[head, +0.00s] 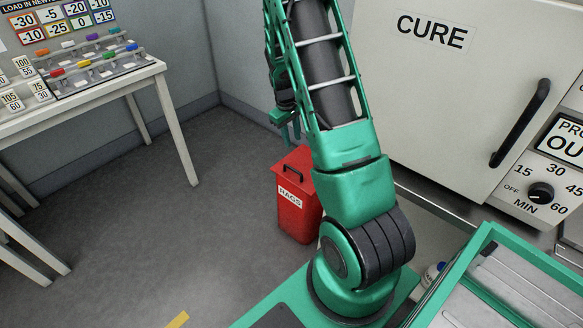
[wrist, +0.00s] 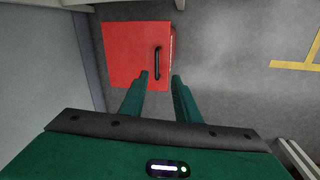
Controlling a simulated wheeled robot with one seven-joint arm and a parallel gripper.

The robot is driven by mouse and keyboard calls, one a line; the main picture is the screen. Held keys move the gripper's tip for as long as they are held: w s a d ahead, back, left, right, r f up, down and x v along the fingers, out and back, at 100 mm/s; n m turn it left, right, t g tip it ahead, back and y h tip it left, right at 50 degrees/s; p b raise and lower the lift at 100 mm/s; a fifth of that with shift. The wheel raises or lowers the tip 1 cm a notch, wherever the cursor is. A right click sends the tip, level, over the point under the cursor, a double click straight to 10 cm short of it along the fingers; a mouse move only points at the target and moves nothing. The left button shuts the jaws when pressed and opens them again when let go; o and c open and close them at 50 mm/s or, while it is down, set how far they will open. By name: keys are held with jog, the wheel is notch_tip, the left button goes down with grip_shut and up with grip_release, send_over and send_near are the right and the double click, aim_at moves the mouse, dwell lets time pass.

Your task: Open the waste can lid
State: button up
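The waste can (head: 297,215) is a red bin with a white "RAGS" label, standing on the floor beside the cure cabinet, partly behind my arm in the head view. Its red lid (head: 299,168) is shut and carries a black bar handle (head: 292,173). In the wrist view the lid (wrist: 128,55) is seen from above, with the handle (wrist: 158,62) near its right edge. My gripper (wrist: 160,75) is open and empty, its green fingertips apart, with the handle showing beyond the gap between them. In the head view my gripper (head: 285,128) hangs above the can.
A large cabinet marked "CURE" (head: 440,90) stands at the right. A white table (head: 90,90) with coloured clips and number tags is at the left. A green-edged tray (head: 490,245) is at lower right. The grey floor (head: 150,220) left of the can is clear.

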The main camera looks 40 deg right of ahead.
jog(key=n, duration=0.2)
send_near(293, 169)
jog(key=f, duration=0.3)
jog(key=d+f, duration=0.1)
jog(key=f, duration=0.3)
jog(key=shift+w+d+f, duration=0.1)
jog(key=shift+d+f, duration=0.1)
grip_shut()
